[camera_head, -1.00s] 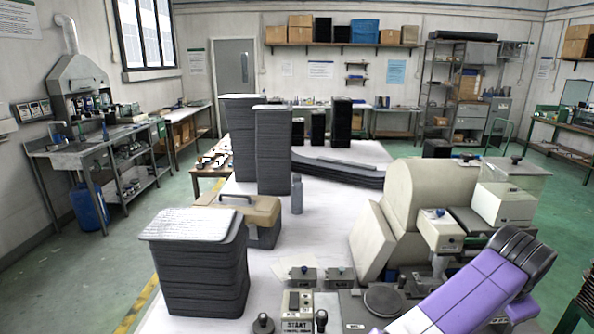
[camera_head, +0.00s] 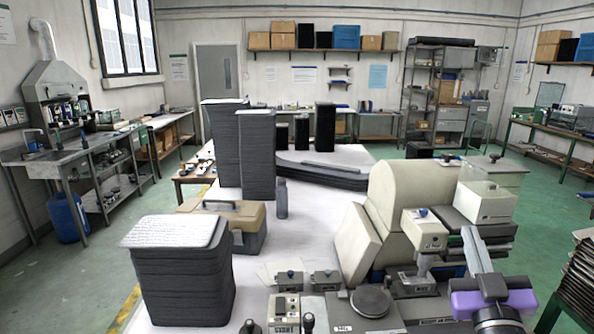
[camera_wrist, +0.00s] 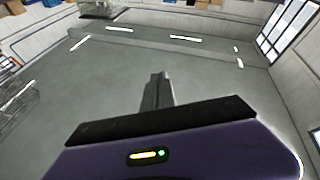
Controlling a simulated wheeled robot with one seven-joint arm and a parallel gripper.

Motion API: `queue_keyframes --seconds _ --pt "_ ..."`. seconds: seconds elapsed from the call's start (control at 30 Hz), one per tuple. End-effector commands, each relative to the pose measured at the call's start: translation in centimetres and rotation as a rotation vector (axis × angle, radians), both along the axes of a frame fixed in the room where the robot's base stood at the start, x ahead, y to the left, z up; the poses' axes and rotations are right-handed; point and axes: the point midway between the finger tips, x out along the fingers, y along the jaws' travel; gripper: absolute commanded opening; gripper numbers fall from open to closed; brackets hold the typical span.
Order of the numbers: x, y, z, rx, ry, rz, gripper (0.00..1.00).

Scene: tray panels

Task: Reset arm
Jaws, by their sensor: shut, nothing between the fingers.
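My gripper (camera_wrist: 157,90) shows in the wrist view as a narrow dark pair of fingers, closed together with nothing between them. It stands out past the dark edge of my purple wrist housing, against a plain grey surface with bright strips beyond. In the head view my purple and grey arm is at the lower right, in front of the beige machine (camera_head: 405,205).
A stack of dark tray panels (camera_head: 182,275) stands at the front left of the white table (camera_head: 315,225), with taller stacks (camera_head: 257,160) behind. A toolbox (camera_head: 230,215) and grey bottle (camera_head: 281,198) stand between. Control boxes (camera_head: 286,308) sit at the front. More panels (camera_head: 578,280) are at right.

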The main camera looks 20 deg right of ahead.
Motion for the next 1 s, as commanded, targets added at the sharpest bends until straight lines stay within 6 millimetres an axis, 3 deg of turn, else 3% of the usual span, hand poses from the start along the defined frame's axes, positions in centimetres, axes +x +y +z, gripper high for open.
queue_keyframes --seconds 0.1,0.27,0.5,0.7,1.0 --pt "-1.7 4.2 -3.0 -0.053 0.039 0.119 0.0" --pt "-4.9 9.4 -6.8 -0.071 0.083 0.265 0.0" --pt "-11.5 15.7 -12.4 -0.001 0.165 0.438 0.0" --pt "-17.9 19.6 -16.3 0.129 0.254 0.525 0.0" --pt "-27.4 23.4 -21.7 0.361 0.46 0.535 0.0"
